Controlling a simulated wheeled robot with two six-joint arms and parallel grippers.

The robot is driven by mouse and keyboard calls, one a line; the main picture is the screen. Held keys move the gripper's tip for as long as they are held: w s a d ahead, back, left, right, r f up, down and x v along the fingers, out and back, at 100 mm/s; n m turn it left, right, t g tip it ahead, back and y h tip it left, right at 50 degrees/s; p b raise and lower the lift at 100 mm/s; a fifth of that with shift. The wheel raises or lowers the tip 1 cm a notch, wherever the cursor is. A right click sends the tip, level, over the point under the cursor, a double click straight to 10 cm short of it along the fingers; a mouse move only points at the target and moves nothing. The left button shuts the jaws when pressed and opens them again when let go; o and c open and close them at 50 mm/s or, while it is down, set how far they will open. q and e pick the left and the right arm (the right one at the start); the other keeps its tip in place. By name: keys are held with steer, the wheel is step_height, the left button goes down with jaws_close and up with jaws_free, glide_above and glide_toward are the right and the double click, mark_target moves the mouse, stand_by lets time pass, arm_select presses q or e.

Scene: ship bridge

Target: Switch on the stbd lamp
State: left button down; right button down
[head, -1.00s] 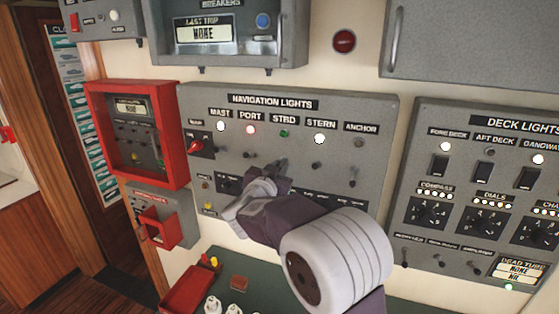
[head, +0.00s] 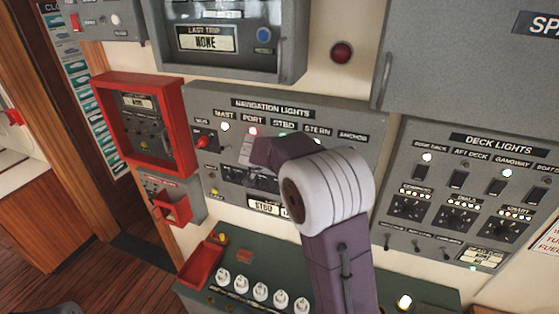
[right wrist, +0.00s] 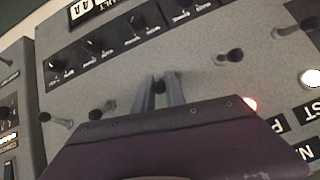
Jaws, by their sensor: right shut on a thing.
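The navigation lights panel (head: 310,108) is in the middle of the head view, with white mast (head: 225,127) and red port (head: 253,131) lamps lit. In the right wrist view, upside down, my right gripper (right wrist: 160,90) is shut on the stbd toggle (right wrist: 160,86), third in the row after mast and port. My left gripper is not in view.
The port toggle (right wrist: 235,55) and stern toggle (right wrist: 103,112) stand close on either side of the held one. Rotary knobs (right wrist: 135,22) lie beyond it. The deck lights panel (head: 400,170) is at right, a red box (head: 188,130) at left, a green console (head: 225,300) below.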

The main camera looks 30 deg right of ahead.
stand_by(0.5)
steer(key=c, duration=1.5)
jaws_free()
steer(key=v, duration=0.9)
steer(key=shift+b, duration=0.4)
steer(key=shift+w+d, duration=0.1)
steer(key=shift+w, duration=0.05)
